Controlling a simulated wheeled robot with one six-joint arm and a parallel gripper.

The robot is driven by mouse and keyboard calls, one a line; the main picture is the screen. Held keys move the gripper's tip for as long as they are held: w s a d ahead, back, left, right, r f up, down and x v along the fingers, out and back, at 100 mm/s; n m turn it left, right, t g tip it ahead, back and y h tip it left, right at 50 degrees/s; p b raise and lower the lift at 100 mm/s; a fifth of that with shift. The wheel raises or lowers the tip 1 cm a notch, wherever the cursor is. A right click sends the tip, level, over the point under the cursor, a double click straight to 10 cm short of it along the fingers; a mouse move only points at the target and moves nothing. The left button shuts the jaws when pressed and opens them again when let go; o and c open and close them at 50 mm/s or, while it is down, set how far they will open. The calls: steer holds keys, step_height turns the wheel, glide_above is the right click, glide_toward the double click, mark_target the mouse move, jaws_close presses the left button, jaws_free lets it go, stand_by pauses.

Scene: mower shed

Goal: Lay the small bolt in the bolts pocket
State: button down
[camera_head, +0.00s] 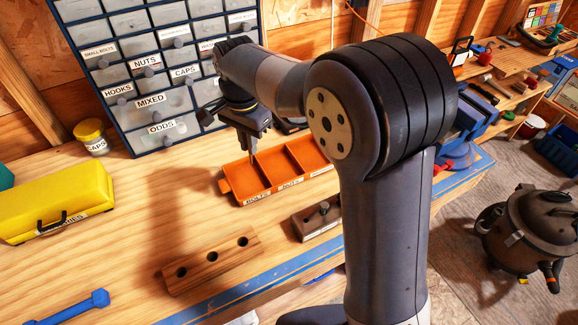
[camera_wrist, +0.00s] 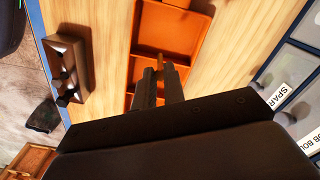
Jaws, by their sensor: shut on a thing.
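My gripper (camera_head: 251,152) points down over the left end of the orange tray (camera_head: 228,187). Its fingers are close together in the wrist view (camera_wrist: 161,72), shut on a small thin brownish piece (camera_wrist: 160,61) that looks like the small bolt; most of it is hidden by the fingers. The tray is split into pockets. The bolts pocket (camera_head: 243,180) is the leftmost in the head view, with a BOLTS label on its front, and the nuts pocket is beside it. The fingertips are above or at the bolts pocket; I cannot tell their exact height.
A labelled drawer cabinet (camera_head: 150,75) stands behind the tray. A wooden block with three holes (camera_head: 212,262) and a darker block with a dark knobbed piece (camera_head: 318,218) lie in front. A yellow box (camera_head: 50,200) and blue wrench (camera_head: 70,308) are left. Bench between is clear.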

steer(key=shift+f+b, duration=0.7)
steer(key=shift+f, duration=0.55)
steer(key=c, duration=1.4)
jaws_free()
steer(key=shift+r, duration=0.1)
step_height(320, 180, up, 11)
steer(key=shift+f, duration=0.15)
steer(key=shift+f, duration=0.15)
step_height(320, 180, down, 10)
step_height(320, 180, up, 5)
steer(key=p, duration=0.5)
